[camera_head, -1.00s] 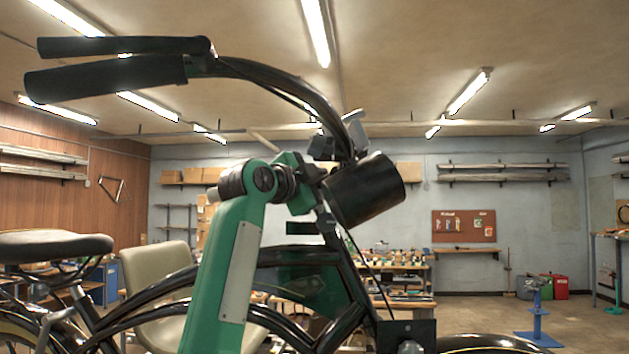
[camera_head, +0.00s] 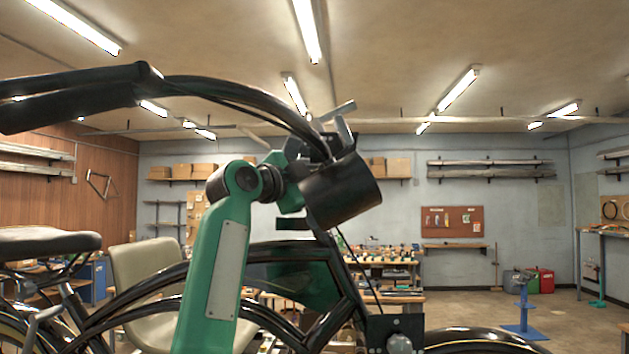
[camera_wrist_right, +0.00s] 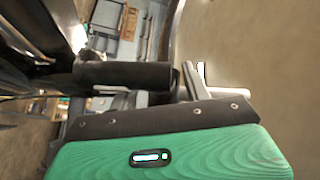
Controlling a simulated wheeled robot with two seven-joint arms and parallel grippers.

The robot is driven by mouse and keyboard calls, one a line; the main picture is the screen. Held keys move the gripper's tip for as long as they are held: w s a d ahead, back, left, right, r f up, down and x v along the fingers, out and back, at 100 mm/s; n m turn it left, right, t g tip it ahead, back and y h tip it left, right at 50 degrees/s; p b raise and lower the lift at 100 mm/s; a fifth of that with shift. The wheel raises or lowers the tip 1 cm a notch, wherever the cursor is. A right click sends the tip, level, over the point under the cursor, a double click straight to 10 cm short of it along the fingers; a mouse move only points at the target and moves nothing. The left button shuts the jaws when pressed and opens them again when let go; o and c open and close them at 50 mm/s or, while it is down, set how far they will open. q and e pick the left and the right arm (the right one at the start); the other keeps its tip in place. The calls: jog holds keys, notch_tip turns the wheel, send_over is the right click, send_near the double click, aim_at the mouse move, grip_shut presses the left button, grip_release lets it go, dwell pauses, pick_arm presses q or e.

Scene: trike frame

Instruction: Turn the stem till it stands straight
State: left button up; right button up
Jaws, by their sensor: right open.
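The black handlebar (camera_head: 255,97) curves from the left down to the stem area in the head view, with its two grips (camera_head: 65,105) at far left. A black lamp-like cylinder (camera_head: 345,192) sits just below the stem area, tilted. The stem itself is mostly hidden behind my wrist and fingers. My right gripper (camera_head: 338,122) is at the handlebar's lower end, its grey fingers open. Contact cannot be made out. In the right wrist view its grey fingers (camera_wrist_right: 193,82) are beside the end of a dark tube (camera_wrist_right: 125,75). My left gripper is out of view.
The dark trike frame (camera_head: 170,277) runs below, with a black saddle (camera_head: 45,240) and beige seat (camera_head: 150,265) at left. A front wheel (camera_head: 480,341) shows at bottom right. A blue stand (camera_head: 523,310) is farther off on open floor.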

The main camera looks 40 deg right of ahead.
jog(key=shift+a, duration=0.4)
jog(key=shift+a+f+b, duration=0.15)
jog(key=shift+a+b, duration=0.2)
jog(key=s+a+f+b, duration=0.1)
jog(key=a+b, duration=0.4)
jog(key=a, duration=0.7)
jog(key=shift+s+a, duration=0.2)
jog(key=shift+s, duration=0.4)
jog(key=shift+f, duration=0.1)
